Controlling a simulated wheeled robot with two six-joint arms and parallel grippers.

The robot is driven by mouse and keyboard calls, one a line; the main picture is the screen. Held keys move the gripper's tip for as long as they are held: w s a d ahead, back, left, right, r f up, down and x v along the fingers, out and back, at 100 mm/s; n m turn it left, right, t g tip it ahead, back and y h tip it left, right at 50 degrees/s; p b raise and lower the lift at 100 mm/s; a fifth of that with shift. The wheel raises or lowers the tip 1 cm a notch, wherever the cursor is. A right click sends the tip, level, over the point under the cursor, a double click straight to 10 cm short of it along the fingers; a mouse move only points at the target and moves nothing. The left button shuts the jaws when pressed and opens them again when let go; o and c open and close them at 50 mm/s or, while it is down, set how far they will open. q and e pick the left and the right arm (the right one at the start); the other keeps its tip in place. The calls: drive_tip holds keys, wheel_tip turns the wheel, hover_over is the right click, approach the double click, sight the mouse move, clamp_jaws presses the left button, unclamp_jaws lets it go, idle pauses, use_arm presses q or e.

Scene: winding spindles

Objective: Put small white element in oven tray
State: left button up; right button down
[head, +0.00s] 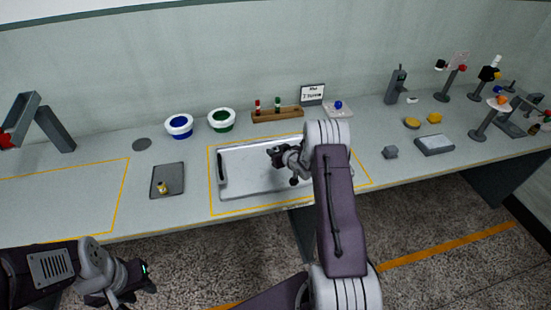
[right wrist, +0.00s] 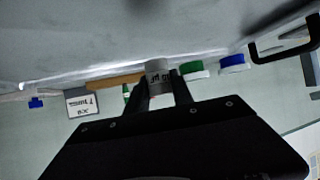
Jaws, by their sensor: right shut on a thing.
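My right gripper (head: 283,158) is over the silver oven tray (head: 240,180), which lies on the bench inside a yellow outline and has a dark handle at its left end. In the right wrist view the gripper (right wrist: 160,88) is shut on a small white cylindrical element (right wrist: 158,74) with dark lettering. That view is upside down, with the tray surface (right wrist: 100,35) at the top, close to the element; I cannot tell whether they touch. The element cannot be made out in the head view. My left gripper (head: 137,287) is low at the left, in front of the bench; its opening is unclear.
A dark small tray (head: 168,187) with a brass-coloured piece stands left of the oven tray. A grey block (head: 390,152) is at right.

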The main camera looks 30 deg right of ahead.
wheel_tip(320, 180, down, 4)
drive_tip(key=shift+d+f, duration=0.1)
drive_tip(key=c, duration=1.1)
unclamp_jaws()
